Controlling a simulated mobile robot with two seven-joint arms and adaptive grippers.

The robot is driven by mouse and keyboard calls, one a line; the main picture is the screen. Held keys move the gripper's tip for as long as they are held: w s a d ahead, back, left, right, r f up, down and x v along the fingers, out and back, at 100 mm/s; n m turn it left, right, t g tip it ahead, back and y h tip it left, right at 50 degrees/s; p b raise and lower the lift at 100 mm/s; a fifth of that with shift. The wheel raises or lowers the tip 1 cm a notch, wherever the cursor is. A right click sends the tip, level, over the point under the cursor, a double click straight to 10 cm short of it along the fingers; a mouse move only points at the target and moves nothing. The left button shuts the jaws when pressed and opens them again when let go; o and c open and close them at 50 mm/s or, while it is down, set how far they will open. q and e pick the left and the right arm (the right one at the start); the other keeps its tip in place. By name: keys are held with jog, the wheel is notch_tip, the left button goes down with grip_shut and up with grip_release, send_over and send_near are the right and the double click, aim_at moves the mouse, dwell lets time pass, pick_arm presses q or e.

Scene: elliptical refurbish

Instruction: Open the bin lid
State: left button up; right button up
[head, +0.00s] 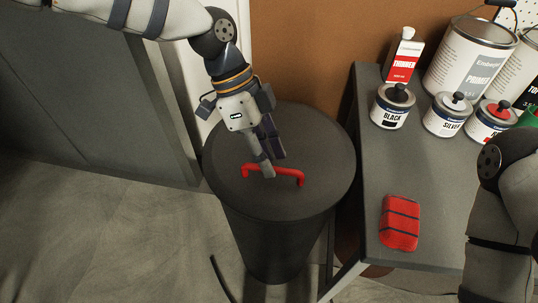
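The bin (265,235) is a dark grey round can standing on the floor, with its flat lid (322,150) on top and lying level. A red bar handle (292,173) is fixed to the lid. My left gripper (272,165) reaches down from above to the handle. One fingertip overlaps the handle's middle and the other shows just behind it. I cannot tell whether the fingers are closed on the bar. My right arm shows at the right edge, but its gripper is out of view.
A dark workbench (350,215) stands right beside the bin. It holds a red strapped block (400,222), a thinner can (403,60), a black paint can (392,107) and a primer can (465,60). A grey cabinet (90,100) stands left. Open floor lies at front left.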

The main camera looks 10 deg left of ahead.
pick_arm(q)
jog(key=shift+s+d+f, duration=0.1)
jog(key=shift+d+f, duration=0.05)
jog(key=shift+f, duration=0.15)
jog(key=shift+c, duration=0.2)
grip_shut()
